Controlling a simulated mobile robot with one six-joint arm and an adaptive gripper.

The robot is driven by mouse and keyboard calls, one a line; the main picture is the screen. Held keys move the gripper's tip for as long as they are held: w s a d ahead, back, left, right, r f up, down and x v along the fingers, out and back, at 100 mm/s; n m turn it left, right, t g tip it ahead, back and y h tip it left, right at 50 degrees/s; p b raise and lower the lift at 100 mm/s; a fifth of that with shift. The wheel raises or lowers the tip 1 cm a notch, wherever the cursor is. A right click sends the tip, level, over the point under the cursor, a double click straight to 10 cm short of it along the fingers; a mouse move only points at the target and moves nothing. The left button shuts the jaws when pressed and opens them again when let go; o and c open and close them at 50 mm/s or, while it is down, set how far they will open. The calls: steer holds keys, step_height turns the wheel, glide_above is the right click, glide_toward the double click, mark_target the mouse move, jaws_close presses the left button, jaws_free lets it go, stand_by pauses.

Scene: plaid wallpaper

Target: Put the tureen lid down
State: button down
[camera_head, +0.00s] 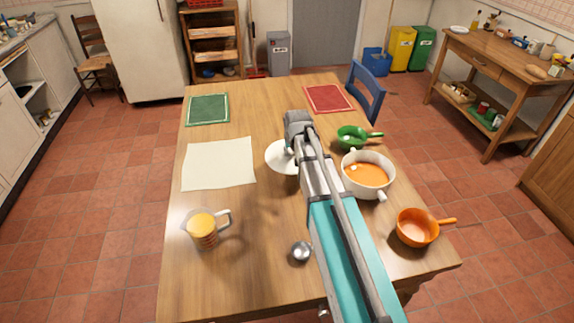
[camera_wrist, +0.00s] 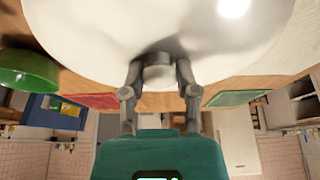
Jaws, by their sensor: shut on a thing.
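The white tureen lid (camera_head: 279,157) shows at the middle of the table in the head view, partly hidden behind my arm. In the wrist view the lid (camera_wrist: 100,25) fills the upper part, with its knob between my fingers. My gripper (camera_wrist: 160,75) is shut on that knob. I cannot tell whether the lid touches the table. The white tureen (camera_head: 368,187) stands uncovered to the right of my arm, with orange soup in it.
A green pan (camera_head: 352,137) and an orange pan (camera_head: 415,228) stand near the tureen. A measuring jug (camera_head: 203,230) and a metal ball-like thing (camera_head: 301,251) stand in front. A cream cloth (camera_head: 218,163), green mat (camera_head: 208,109) and red mat (camera_head: 329,98) lie on the wooden table (camera_head: 255,92).

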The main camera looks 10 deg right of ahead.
steer(key=shift+w+a+f+b, duration=0.2)
steer(key=shift+w+f+b, duration=0.7)
steer(key=shift+f, duration=0.2)
steer(key=shift+w+a+f+b, duration=0.2)
steer(key=shift+w+f+b, duration=0.65)
steer(key=shift+f, duration=0.25)
steer(key=shift+b+x, duration=0.7)
steer(key=shift+x, duration=0.05)
steer(key=shift+a+f+b, duration=0.15)
steer(key=shift+f+b, duration=1.15)
steer(key=shift+b, duration=0.1)
steer(key=shift+f, duration=0.15)
steer(key=shift+c, duration=1.8)
jaws_free()
steer(key=p+v, duration=1.1)
steer(key=v, duration=0.1)
